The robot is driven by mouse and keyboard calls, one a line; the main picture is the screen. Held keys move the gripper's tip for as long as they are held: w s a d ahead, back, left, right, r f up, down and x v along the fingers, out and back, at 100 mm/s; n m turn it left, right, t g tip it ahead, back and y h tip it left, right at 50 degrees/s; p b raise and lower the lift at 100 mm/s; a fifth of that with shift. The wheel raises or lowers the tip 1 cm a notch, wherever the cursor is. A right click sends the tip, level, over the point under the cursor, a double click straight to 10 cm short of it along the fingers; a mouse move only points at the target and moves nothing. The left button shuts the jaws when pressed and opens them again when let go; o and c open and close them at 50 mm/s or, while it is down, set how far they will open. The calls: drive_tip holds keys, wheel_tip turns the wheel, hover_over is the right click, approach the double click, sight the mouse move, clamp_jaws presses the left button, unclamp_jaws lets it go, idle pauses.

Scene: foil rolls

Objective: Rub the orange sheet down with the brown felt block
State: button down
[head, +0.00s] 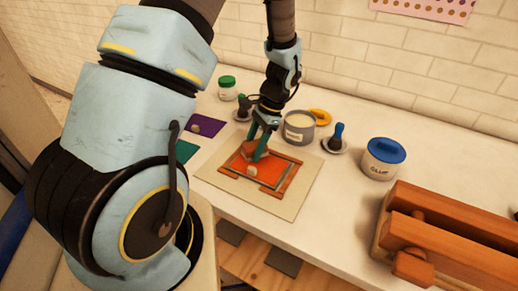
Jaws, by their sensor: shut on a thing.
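The orange sheet (268,171) lies on a pale board (292,207), with brown and dark strips around its edges. My gripper (257,153) points down at the sheet's far left part, its teal fingers shut on the brown felt block (248,148). The fingers partly hide the block. The block is at or just above the sheet; I cannot tell if it touches. A small pale rounded thing (251,171) rests on the orange sheet near its front left.
Behind the board stand a grey tin (299,128), a yellow ring (320,116), a dark-handled tool on a dish (335,138) and a green-lidded jar (227,88). A blue-lidded glue tub (383,158) and a wooden press (440,235) are right. Purple (207,123) and green sheets (185,151) lie left.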

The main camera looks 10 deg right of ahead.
drive_tip(key=shift+w+a, duration=0.55)
drive_tip(key=shift+a, duration=0.05)
drive_tip(key=shift+s+a+f, duration=0.1)
drive_tip(key=shift+s+a, duration=0.55)
drive_tip(key=shift+s, duration=0.2)
drive_tip(key=shift+w+d, duration=0.65)
drive_tip(key=shift+w, duration=0.15)
drive_tip(key=shift+s+a+r, duration=0.2)
drive_tip(key=shift+s+a, duration=0.4)
drive_tip(key=shift+s, duration=0.15)
drive_tip(key=shift+w+d+f, duration=0.2)
drive_tip(key=shift+w+d, duration=0.45)
drive_tip(key=shift+w, duration=0.1)
drive_tip(key=shift+r, duration=0.1)
drive_tip(key=shift+w+r, duration=0.1)
drive_tip(key=shift+r, duration=2.8)
